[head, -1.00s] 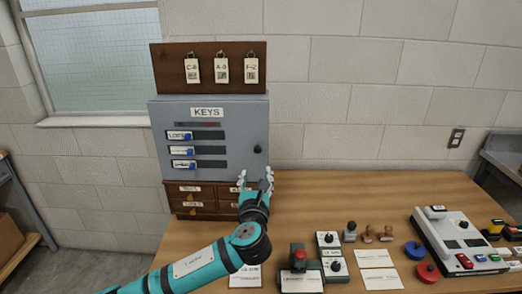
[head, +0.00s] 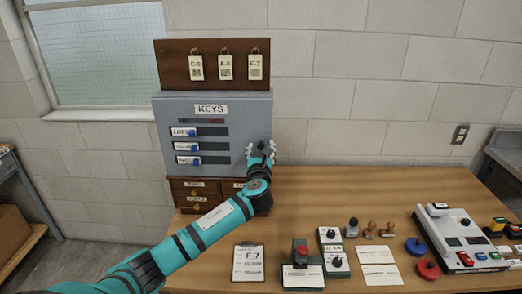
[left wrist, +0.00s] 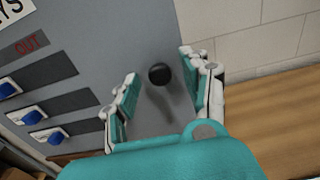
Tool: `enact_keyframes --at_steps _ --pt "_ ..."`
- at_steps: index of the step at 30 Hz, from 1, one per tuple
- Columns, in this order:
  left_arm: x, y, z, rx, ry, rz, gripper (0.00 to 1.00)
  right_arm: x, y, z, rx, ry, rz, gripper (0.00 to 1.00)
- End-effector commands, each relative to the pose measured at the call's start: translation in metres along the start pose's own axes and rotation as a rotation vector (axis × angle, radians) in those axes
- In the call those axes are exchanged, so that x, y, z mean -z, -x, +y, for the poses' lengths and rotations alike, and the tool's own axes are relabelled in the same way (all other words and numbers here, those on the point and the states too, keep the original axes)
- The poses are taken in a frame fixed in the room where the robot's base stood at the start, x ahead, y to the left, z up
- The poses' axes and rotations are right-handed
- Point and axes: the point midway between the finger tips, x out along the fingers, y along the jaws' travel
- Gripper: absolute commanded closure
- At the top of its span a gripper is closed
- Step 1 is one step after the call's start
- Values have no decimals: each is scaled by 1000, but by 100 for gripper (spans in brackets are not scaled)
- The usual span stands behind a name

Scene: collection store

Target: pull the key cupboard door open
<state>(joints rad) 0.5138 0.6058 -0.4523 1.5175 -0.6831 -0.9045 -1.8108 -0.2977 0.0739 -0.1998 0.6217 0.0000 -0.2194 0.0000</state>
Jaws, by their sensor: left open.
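The grey key cupboard (head: 213,106), labelled KEYS, stands on small wooden drawers at the back of the desk, its door shut. In the left wrist view the door (left wrist: 105,50) fills the upper left. Its round black knob (left wrist: 159,74) sticks out between my open fingers and touches neither. My left gripper (head: 262,149) is open and empty in front of the door's right side; it also shows in the left wrist view (left wrist: 158,88). In the head view the gripper partly covers the knob. My right gripper is not in view.
Wooden drawers (head: 195,195) stand under the cupboard, and a board with key tags (head: 212,65) is above it. On the desk (head: 330,190) are a clipboard (head: 248,262), a box with a red button (head: 302,264), stamps and a console (head: 457,240).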

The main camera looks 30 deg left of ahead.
Motion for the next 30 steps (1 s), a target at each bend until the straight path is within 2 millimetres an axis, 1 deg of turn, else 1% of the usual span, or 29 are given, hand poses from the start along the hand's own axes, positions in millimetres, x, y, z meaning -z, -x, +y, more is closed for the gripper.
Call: enact_keyframes --at_steps 2,12,13,23,30 --pt "0 0 0 0 0 0 54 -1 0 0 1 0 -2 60" --pt "0 0 0 0 0 0 99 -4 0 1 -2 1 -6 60" --pt "0 0 0 0 0 0 100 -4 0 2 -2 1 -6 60" --pt "0 1 0 2 0 0 100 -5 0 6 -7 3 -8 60" --pt "0 7 0 52 -4 2 100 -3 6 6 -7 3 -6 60"
